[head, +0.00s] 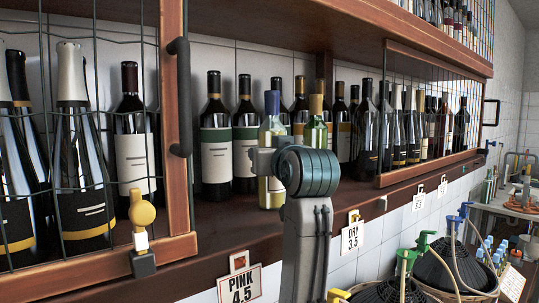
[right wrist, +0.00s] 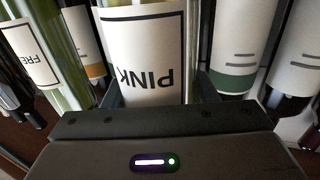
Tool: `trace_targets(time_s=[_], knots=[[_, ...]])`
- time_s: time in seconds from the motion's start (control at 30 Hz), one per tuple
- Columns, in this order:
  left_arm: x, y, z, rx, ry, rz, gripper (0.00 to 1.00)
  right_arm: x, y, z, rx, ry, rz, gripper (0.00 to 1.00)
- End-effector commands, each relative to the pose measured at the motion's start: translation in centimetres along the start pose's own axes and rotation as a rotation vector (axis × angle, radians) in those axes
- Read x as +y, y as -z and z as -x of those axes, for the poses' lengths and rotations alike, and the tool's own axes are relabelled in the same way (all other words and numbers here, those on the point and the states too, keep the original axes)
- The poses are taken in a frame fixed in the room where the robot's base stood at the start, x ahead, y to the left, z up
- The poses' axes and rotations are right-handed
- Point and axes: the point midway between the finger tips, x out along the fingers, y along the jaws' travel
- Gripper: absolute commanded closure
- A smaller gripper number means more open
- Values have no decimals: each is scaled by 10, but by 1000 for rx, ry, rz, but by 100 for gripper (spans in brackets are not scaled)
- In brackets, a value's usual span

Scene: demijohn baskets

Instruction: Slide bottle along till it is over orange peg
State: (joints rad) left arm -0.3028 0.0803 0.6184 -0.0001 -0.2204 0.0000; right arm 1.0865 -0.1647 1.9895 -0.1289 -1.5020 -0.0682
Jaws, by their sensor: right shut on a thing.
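A pale bottle with a blue capsule (head: 272,103) stands upright near the front of the wooden shelf. My right gripper (head: 262,160) is at its body, partly covering it. In the right wrist view the fingers (right wrist: 162,88) are shut around a bottle labelled PINK (right wrist: 150,45), the label upside down. A small yellow-orange peg (head: 353,216) is on the shelf edge above the DRY 3.5 tag (head: 352,238), right of the bottle. A larger yellow-orange knob (head: 142,213) is at the left post. Which one is the orange peg, I cannot tell. My left gripper is out of view.
A yellow-capsule bottle (head: 316,105) stands just right of the held one; its label also shows in the wrist view (right wrist: 28,52). Dark bottles (head: 215,135) line the shelf behind. A PINK 4.5 tag (head: 240,285) hangs below. The front shelf strip (head: 225,212) is clear.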

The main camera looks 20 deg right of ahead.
Motion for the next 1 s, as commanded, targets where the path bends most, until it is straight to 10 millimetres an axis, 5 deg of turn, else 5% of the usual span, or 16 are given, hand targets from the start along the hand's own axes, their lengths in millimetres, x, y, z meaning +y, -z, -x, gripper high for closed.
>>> trace_targets(time_s=[1.0], knots=[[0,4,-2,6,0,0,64,-24,1,8,3,2,-1,94]])
